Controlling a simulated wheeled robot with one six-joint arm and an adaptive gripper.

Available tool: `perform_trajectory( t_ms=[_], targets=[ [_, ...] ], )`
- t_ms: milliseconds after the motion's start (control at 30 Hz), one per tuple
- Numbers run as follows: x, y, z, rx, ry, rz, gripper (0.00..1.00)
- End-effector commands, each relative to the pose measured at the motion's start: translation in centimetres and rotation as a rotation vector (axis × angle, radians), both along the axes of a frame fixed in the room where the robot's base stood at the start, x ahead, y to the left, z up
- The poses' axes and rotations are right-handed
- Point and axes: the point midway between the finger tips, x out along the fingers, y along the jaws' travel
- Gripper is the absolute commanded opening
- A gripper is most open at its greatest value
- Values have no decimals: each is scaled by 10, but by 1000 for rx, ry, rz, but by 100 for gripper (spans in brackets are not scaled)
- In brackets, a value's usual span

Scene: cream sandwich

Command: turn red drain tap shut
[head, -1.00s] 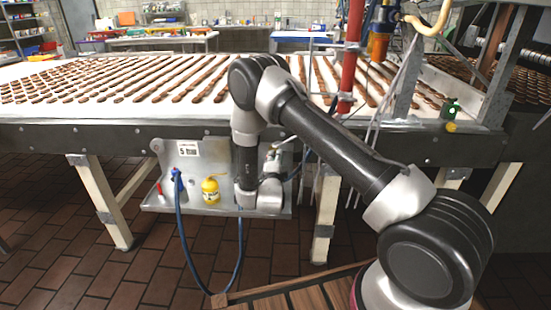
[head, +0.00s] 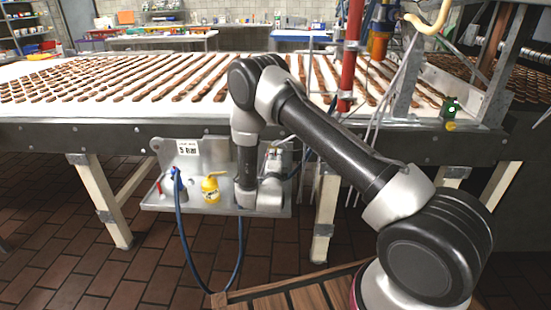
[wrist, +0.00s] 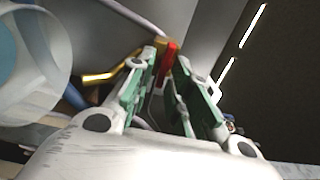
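The red drain tap handle (wrist: 168,58) shows in the wrist view as a narrow red bar beside a brass-yellow part (wrist: 160,45). My gripper (wrist: 166,62) has its two green-padded fingers apart, one on each side of the red handle. I cannot tell whether either pad touches it.
A clear rounded vessel (wrist: 30,65) is close on the left in the wrist view. The long table (head: 70,134) with rows of brown sweets stands above.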

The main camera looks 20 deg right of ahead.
Motion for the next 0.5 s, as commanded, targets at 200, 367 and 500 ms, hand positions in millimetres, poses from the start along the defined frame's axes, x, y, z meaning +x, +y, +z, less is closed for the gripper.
perform_trajectory(
  t_ms=[200,367,500],
  targets=[
    [0,0,0,0,-1,0,29],
    [-2,1,0,-1,-1,0,29],
    [-19,7,0,-1,1,2,29]
  ],
)
